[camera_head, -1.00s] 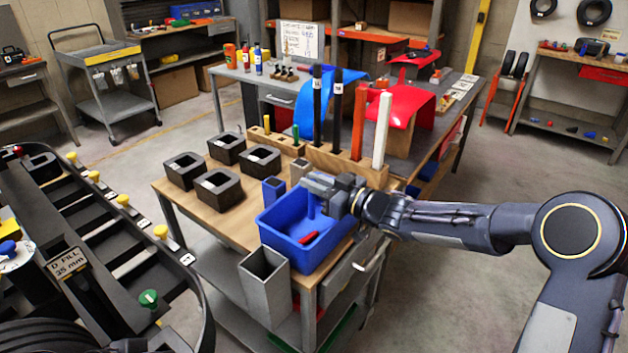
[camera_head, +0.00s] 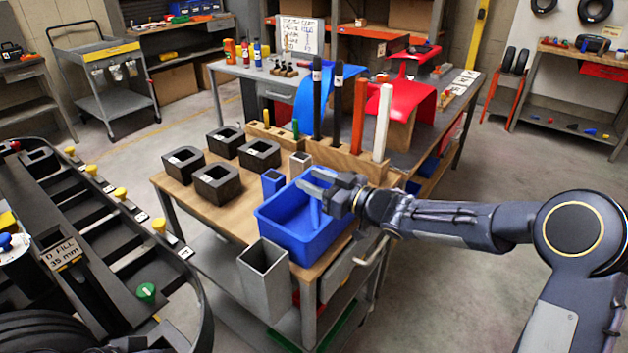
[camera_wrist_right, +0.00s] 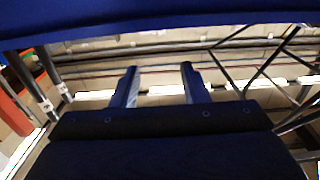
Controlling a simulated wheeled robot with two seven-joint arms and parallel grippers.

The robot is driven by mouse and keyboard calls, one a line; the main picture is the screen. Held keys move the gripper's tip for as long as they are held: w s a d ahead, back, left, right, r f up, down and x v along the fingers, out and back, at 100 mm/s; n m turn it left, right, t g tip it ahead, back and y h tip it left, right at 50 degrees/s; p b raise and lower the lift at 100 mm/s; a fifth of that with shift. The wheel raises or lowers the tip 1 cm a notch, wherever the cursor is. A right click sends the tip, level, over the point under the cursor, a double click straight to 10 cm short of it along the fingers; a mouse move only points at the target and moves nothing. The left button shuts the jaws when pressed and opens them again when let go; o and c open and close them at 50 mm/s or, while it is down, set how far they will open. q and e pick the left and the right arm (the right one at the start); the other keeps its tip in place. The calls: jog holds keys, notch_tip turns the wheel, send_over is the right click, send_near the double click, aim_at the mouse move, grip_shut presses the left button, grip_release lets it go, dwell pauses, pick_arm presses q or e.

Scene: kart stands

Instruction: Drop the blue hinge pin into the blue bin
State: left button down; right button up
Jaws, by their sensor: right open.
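The blue bin (camera_head: 281,239) stands on the near right end of the wooden-topped cart. My right gripper (camera_head: 310,184) is over the bin, at about its rim height or a little above. Its two fingers (camera_wrist_right: 160,87) stand apart in the right wrist view, with nothing seen between them. A lighter blue upright strip (camera_head: 315,212) shows inside the bin below the fingers; I cannot tell whether it is the hinge pin or part of the bin. A blue band (camera_wrist_right: 160,20), seemingly the bin, crosses the top of the wrist view. My left gripper is not seen.
A grey open square tube (camera_head: 264,280) stands in front of the bin. A small blue square tube (camera_head: 272,183) and a grey one (camera_head: 299,165) stand behind it. Several black square holders (camera_head: 218,183) are to the left. Tall posts, including a white one (camera_head: 382,122), rise behind.

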jog(key=v, duration=0.7)
jog(key=shift+s+d, duration=0.15)
jog(key=shift+s, duration=0.05)
jog(key=s+d+r+m+t+h+p, duration=0.1)
jog(key=s+d+r+m+h, duration=0.1)
jog(key=s+d+m+h, duration=0.35)
jog(key=s+d+r+m+t+h+p, duration=0.1)
jog(key=s+d+r+m+h+p, duration=0.15)
jog(key=d+h, duration=0.65)
jog(key=s+f+m+g+y, duration=0.2)
jog(key=s+f+g, duration=0.1)
jog(key=s, duration=0.9)
jog(key=s+f+m+g+y+p, duration=0.1)
jog(key=s+g, duration=0.3)
jog(key=s, duration=0.9)
jog(key=shift+s+f+m+y, duration=0.35)
jog(key=shift+f+m, duration=0.35)
jog(key=shift+f, duration=0.2)
jog(key=shift+w+a, duration=0.1)
jog(key=shift+c, duration=0.5)
